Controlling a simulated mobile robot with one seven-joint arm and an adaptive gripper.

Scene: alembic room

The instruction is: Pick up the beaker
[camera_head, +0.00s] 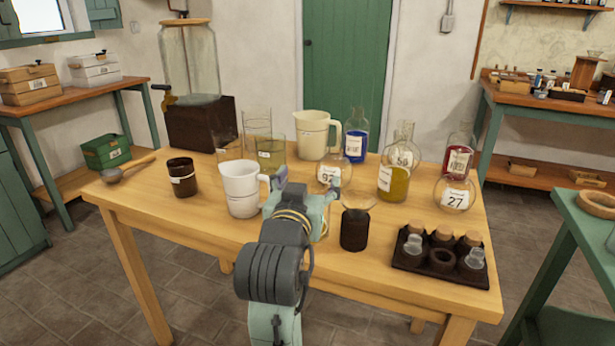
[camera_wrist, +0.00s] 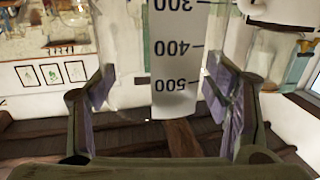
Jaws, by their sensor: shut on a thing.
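A clear beaker (camera_wrist: 176,88) with a white strip marked 300, 400 and 500 stands between my fingers in the wrist view, its numbers upside down. My gripper (camera_head: 307,184) is shut on it; the fingers (camera_wrist: 160,85) are spread to its width, one on each side. In the head view my gripper is over the middle of the wooden table (camera_head: 190,222), right of the white mug (camera_head: 243,188). I cannot make out the held beaker's outline there, as it is clear and partly behind my wrist.
A flask labelled 92 (camera_head: 328,175) and a cream jug (camera_head: 314,133) are close by. Clear glassware (camera_head: 257,118) stands behind the mug. A dark jar (camera_head: 355,230) and a bottle rack (camera_head: 410,265) are on the right. The table's front left is clear.

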